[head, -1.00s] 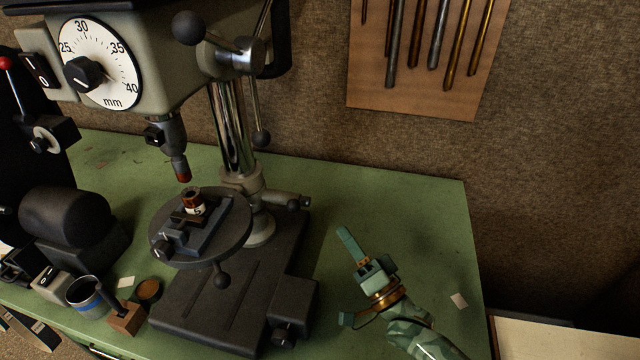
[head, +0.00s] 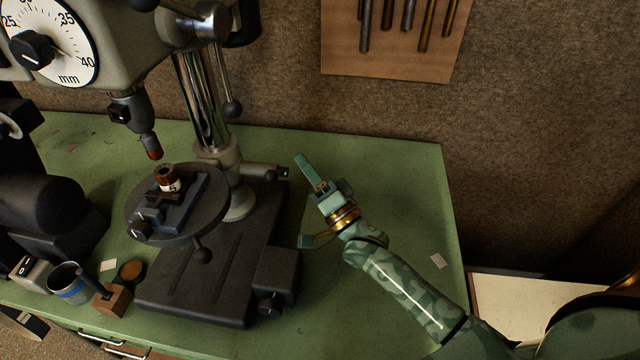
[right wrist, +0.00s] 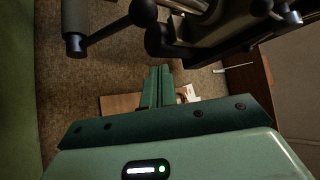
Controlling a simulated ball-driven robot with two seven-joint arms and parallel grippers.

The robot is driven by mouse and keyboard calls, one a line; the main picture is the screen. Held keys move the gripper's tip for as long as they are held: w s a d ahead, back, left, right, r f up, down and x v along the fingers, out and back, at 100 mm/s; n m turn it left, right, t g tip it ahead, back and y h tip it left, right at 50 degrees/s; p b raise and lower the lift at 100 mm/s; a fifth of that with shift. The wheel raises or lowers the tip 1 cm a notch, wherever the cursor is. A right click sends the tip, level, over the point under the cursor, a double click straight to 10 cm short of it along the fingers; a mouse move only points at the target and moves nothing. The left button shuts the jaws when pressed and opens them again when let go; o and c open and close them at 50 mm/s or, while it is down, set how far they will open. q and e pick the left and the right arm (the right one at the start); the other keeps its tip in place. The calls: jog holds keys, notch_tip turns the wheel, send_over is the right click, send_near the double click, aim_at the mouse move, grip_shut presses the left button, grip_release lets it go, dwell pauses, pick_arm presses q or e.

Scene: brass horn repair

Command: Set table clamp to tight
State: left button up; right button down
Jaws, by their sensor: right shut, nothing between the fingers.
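The drill press's round table (head: 215,217) sits on the chrome column (head: 200,105). A collar with a short dark-ended clamp handle (head: 271,173) sticks out to the right of the column at table height. A ball-ended lever (head: 203,254) hangs below the table's front; I cannot tell for sure which of the two is the table clamp. My right gripper (head: 303,160) is shut and empty, just right of the clamp handle and apparently apart from it. In the right wrist view its closed fingers (right wrist: 158,75) point toward dark press parts. My left gripper is out of view.
A vise (head: 170,205) with a small labelled part is on the round table. The press base (head: 205,285) stands on the green bench (head: 385,200). A blue-banded cup (head: 68,285) and wooden block (head: 113,300) stand front left. The bench's right side is mostly clear.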

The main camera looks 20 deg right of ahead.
jog(key=a, duration=0.2)
jog(key=a+f, duration=0.1)
jog(key=shift+w+a+f, duration=0.1)
jog(key=shift+w+a, duration=0.25)
jog(key=f+n+y+b, duration=0.1)
jog(key=s+f+n+y+b, duration=0.1)
jog(key=b, duration=0.1)
jog(key=a+f+n+y+b, duration=0.1)
jog(key=n+b, duration=0.1)
jog(key=shift+s+f+t, duration=0.1)
jog(key=shift+s+t, duration=0.2)
jog(key=shift+t, duration=0.1)
